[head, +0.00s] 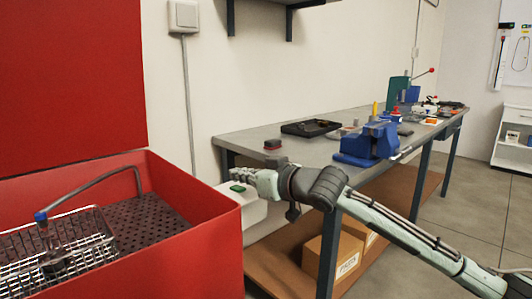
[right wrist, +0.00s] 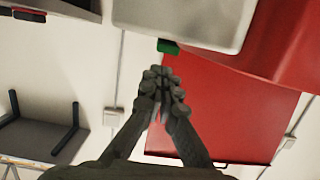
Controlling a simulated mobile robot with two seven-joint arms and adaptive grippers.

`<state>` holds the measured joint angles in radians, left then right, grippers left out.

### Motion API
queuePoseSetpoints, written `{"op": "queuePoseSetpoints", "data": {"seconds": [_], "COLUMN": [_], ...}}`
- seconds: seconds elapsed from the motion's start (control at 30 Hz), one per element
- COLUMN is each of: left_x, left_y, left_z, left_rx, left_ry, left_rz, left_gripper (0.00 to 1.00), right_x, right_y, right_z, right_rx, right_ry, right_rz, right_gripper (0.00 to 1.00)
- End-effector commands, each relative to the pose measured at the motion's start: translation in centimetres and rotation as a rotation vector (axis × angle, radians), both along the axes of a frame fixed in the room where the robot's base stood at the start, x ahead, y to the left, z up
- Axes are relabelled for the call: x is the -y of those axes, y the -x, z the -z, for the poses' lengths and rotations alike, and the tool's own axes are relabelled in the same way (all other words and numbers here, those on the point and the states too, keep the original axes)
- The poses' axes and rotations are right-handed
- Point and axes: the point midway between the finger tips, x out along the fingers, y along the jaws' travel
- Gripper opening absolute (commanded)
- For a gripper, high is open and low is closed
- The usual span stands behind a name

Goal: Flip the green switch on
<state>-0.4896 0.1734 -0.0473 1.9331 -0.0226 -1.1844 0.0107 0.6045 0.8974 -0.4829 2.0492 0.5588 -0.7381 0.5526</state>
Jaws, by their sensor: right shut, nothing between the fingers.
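The green switch (head: 238,188) is a small green block on the white box (head: 253,209) beside the red machine. My right gripper (head: 236,173) is shut and empty, just behind and above the switch in the head view. In the right wrist view the switch (right wrist: 167,46) shows at the edge of the white box (right wrist: 190,18), just past my closed fingertips (right wrist: 164,72). A small gap shows between fingertips and switch there. I cannot tell from these views which position the switch is in. My left gripper is not in view.
The red washing machine (head: 205,250) stands open at the left, with a wire basket (head: 85,235) inside. A workbench (head: 225,140) with a blue vise (head: 368,143) and a black tray (head: 310,128) runs behind my right arm. Cardboard boxes (head: 322,262) lie on its lower shelf.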

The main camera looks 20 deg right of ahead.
Motion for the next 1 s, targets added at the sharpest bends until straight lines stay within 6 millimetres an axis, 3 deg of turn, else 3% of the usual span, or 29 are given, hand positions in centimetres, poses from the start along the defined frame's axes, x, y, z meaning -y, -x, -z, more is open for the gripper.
{"op": "queuePoseSetpoints", "data": {"seconds": [0.33,0.73,1.0], "left_x": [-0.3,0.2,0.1], "left_y": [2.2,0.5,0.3], "left_z": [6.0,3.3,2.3], "left_rx": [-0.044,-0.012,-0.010], "left_ry": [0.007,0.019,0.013], "left_rz": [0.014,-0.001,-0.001], "left_gripper": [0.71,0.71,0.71], "right_x": [0.2,2.6,3.4], "right_y": [-0.6,6.0,8.0], "right_z": [-2.3,-4.5,-5.5], "right_rx": [0.000,0.001,0.000], "right_ry": [-0.001,0.005,0.000], "right_rz": [0.001,0.002,0.001], "right_gripper": [0.00,0.00,0.00]}}
